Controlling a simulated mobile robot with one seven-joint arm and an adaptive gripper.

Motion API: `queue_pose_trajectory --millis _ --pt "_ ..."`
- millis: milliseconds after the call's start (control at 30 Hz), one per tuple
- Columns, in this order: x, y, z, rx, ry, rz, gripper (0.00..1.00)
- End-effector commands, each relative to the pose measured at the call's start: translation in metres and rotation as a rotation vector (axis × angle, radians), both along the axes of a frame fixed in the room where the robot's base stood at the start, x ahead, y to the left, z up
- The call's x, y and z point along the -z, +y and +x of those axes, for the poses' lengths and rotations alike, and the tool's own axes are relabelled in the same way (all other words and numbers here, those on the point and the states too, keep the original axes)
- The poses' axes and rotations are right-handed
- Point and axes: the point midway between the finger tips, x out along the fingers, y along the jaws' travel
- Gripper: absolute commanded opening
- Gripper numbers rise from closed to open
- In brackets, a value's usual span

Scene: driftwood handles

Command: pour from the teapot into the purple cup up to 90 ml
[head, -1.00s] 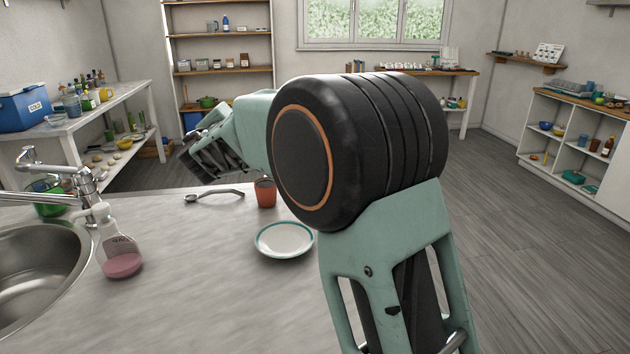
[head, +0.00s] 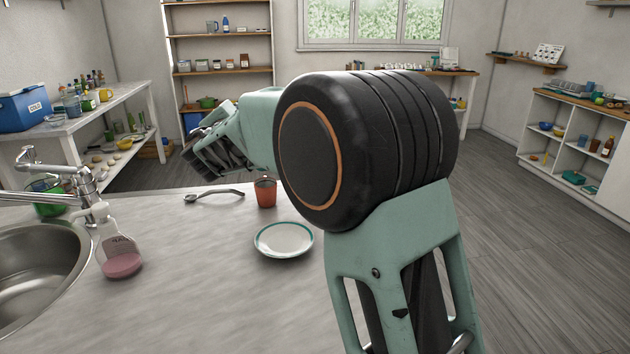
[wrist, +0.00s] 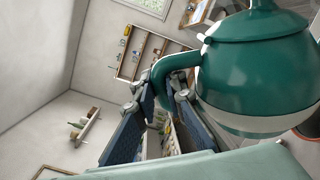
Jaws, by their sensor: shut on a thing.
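The teal teapot (wrist: 258,70), with a pale band around its lower body, fills the right of the wrist view. My gripper (wrist: 166,98) is shut on its curved handle (wrist: 168,68). The teapot's spout is not visible. In the head view my gripper (head: 212,150) is beyond the counter's far edge, left of my large black joint; I cannot make out the teapot there. No purple cup shows in either view; my arm hides part of the counter.
The sink (head: 40,275) is at left. The front middle of the counter is clear.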

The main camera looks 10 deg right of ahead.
Motion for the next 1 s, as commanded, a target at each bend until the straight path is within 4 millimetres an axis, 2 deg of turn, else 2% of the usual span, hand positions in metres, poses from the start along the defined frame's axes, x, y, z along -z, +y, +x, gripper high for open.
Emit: queue_pose_trajectory --millis 833,867,1000 --pt "-0.006 -0.004 -0.001 0.001 -0.011 0.029 0.0" --pt "-0.008 -0.002 0.0 0.0 -0.008 0.017 0.0" --pt "0.009 0.035 0.005 -0.006 0.036 -0.212 0.0"
